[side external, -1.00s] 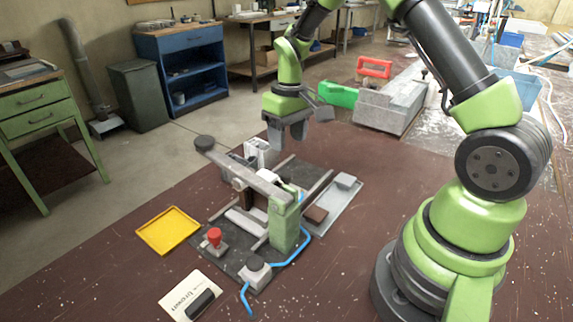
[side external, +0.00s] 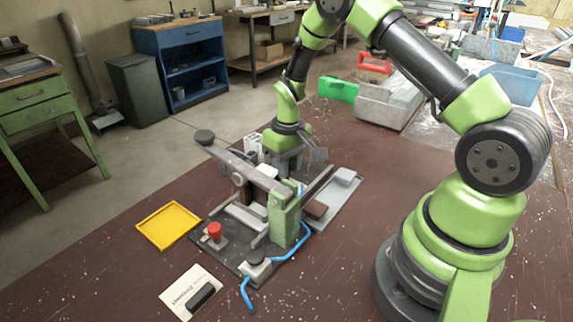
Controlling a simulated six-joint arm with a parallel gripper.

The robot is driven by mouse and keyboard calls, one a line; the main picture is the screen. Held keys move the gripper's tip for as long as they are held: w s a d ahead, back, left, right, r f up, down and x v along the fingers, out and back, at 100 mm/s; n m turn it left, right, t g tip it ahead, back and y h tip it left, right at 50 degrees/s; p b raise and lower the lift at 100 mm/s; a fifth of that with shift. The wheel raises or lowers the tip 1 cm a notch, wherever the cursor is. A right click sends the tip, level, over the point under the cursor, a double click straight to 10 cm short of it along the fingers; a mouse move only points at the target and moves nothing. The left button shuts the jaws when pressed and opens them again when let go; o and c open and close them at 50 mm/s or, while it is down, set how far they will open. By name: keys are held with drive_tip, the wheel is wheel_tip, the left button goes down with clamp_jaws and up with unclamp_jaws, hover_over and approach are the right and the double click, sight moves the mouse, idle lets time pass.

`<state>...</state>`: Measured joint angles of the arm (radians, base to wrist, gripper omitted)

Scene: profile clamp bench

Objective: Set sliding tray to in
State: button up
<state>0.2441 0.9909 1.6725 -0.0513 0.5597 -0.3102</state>
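The clamp fixture stands on the dark red bench, with a long grey lever arm (side external: 240,168) and a green post (side external: 284,218). A flat light-grey tray (side external: 334,204) lies at its right side, holding a brown block (side external: 315,208) and a grey block (side external: 345,177). I cannot tell for sure whether this is the sliding tray. My gripper (side external: 283,164) points down behind the lever, low over the far part of the fixture. Its fingertips are partly hidden by the lever and fixture, so its opening and any contact are unclear.
A yellow tray (side external: 168,226) and a card (side external: 184,286) lie left and in front.

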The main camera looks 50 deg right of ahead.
clamp_jaws()
drive_tip(key=shift+a, duration=2.3)
drive_tip(key=o, duration=0.6)
unclamp_jaws()
drive_tip(key=shift+r, duration=0.1)
drive_tip(key=r, duration=0.9)
drive_tip(key=shift+d+r, duration=0.25)
drive_tip(key=shift+r, duration=0.15)
